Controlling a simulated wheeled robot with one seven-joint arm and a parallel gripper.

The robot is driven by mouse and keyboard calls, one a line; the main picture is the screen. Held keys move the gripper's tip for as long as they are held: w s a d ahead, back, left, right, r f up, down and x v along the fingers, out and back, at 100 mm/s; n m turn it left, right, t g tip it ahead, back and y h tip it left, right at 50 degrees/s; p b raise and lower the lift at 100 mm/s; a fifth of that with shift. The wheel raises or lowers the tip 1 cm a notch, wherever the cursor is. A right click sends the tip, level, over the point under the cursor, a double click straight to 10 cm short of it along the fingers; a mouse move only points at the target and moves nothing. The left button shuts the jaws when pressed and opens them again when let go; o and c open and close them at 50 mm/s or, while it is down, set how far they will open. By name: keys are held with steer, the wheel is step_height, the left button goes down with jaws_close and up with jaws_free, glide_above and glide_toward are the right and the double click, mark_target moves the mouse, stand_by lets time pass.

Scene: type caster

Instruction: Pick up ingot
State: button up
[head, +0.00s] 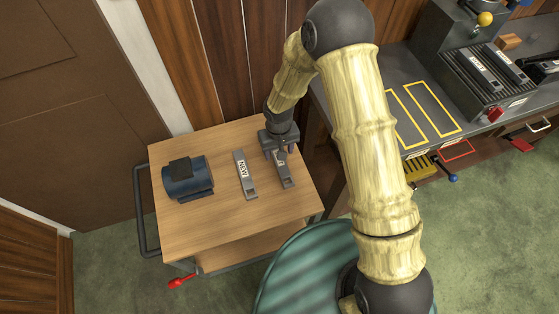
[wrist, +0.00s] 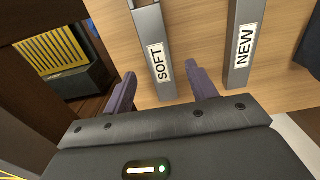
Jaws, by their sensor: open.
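Two grey metal ingots lie on a wooden cart top. The ingot labelled NEW (head: 241,180) is near the middle of the cart; it also shows at the right in the wrist view (wrist: 240,65). The ingot labelled SOFT (wrist: 152,30) is to its right in the head view (head: 286,177), partly hidden by my gripper. My gripper (head: 279,153) is over the far end of the SOFT ingot. In the wrist view my gripper (wrist: 163,88) is open, with the SOFT ingot between its two dark fingers. I cannot tell whether the fingers touch it.
The wooden cart (head: 215,225) also carries a blue motor-like block (head: 188,178) at its left. A grey workbench (head: 395,70) with yellow-outlined rectangles and a rack (head: 490,75) of bars stands at the right. The cart's front area is bare.

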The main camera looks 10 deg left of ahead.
mark_target(280, 164)
step_height(280, 164, down, 4)
steer(key=shift+s+d+f, duration=0.1)
steer(key=shift+d+f, duration=0.05)
stand_by(0.5)
jaws_close()
stand_by(1.2)
